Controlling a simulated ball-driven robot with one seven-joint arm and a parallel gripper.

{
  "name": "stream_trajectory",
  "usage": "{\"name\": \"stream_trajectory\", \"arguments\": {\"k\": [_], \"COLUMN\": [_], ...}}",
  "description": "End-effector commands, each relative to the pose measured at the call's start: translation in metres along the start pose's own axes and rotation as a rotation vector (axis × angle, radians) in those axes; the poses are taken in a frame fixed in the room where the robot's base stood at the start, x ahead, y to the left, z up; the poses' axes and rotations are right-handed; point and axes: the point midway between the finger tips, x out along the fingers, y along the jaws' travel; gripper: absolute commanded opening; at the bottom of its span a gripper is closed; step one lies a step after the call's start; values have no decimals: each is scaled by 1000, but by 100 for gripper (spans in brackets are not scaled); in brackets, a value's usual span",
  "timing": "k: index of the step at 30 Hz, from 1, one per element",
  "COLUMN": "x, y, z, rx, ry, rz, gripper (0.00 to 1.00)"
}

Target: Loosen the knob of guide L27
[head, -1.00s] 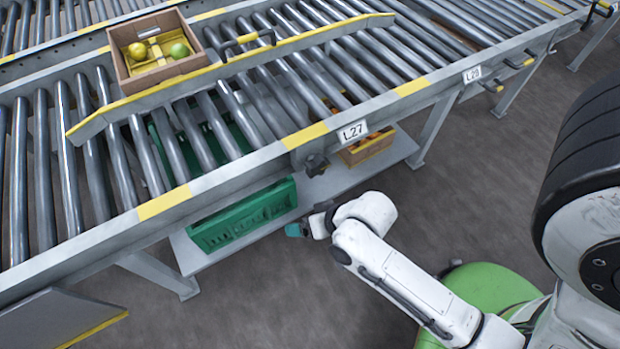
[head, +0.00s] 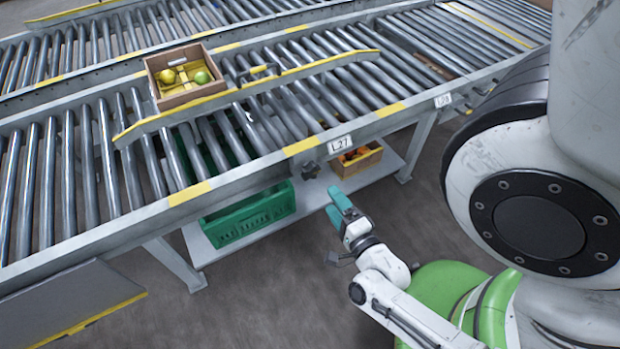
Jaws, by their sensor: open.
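The L27 label (head: 340,145) is a white plate on the near side rail of the roller conveyor. A dark knob (head: 310,171) sits just below and left of it, under the rail. My gripper (head: 338,207) has teal fingers, points up toward the conveyor, and is open and empty. It is below and right of the knob in the picture, apart from it.
A cardboard box (head: 185,101) with green-yellow fruit stands on the rollers against the guide. On the lower shelf are a green crate (head: 252,224) and a small box (head: 346,171) of orange-red fruit. A second label (head: 443,100) is further right. Grey floor is clear in front.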

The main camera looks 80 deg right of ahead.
Motion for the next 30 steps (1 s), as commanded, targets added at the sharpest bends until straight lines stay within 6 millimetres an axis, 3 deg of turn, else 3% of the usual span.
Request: {"name": "stream_trajectory", "arguments": {"k": [15, 21, 30], "x": [86, 100, 102], "y": [0, 0, 0], "z": [1, 1, 1], "rx": [-3, -4, -4], "ry": [-2, -3, -4], "rz": [-3, 0, 2], "gripper": [82, 82, 82]}}
